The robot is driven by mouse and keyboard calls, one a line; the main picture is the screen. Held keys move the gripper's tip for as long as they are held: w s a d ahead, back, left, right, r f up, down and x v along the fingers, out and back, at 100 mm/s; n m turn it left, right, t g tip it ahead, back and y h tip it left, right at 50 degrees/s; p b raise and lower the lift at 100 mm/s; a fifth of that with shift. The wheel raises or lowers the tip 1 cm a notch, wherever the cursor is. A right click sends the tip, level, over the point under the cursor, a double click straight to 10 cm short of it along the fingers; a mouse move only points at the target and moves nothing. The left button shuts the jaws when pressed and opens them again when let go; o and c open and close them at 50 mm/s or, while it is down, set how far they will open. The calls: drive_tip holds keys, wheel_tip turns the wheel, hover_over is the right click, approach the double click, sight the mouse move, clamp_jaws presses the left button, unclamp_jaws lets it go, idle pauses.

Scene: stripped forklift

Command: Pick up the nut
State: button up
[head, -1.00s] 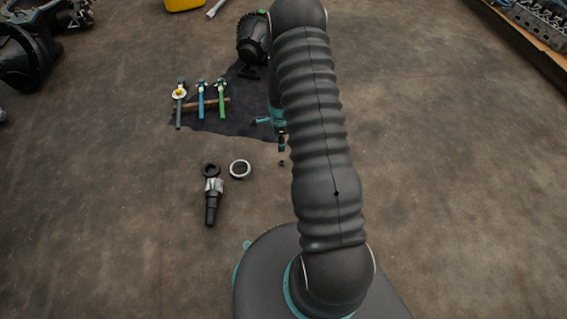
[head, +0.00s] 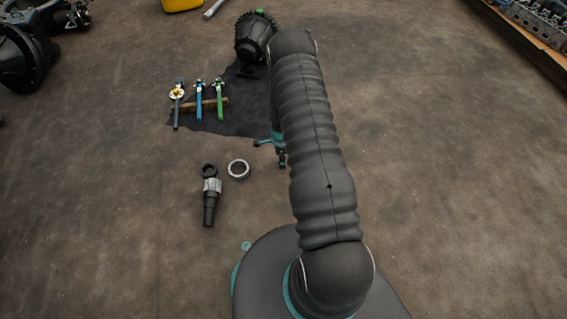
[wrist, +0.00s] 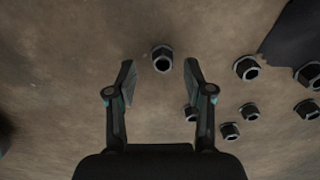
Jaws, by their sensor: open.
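A dark hex nut (wrist: 162,62) with a lighter flange rim lies on the brown floor in the wrist view. It is at the upper middle, in line with the gap between the fingertips of my gripper (wrist: 161,72). The fingers are spread apart and hold nothing. I cannot tell how high they are above the nut. In the head view my gripper (head: 281,161) is small and partly hidden by my arm, and no nut can be made out there.
Several similar nuts (wrist: 246,68) lie to the right in the wrist view, one close by the right finger. In the head view a dark mat (head: 240,118) holds tools (head: 199,102). A ring (head: 238,169) and a dark shaft (head: 210,207) lie left of my arm.

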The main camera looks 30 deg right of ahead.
drive_tip(key=shift+f, duration=0.75)
clamp_jaws()
drive_tip(key=shift+r, duration=0.15)
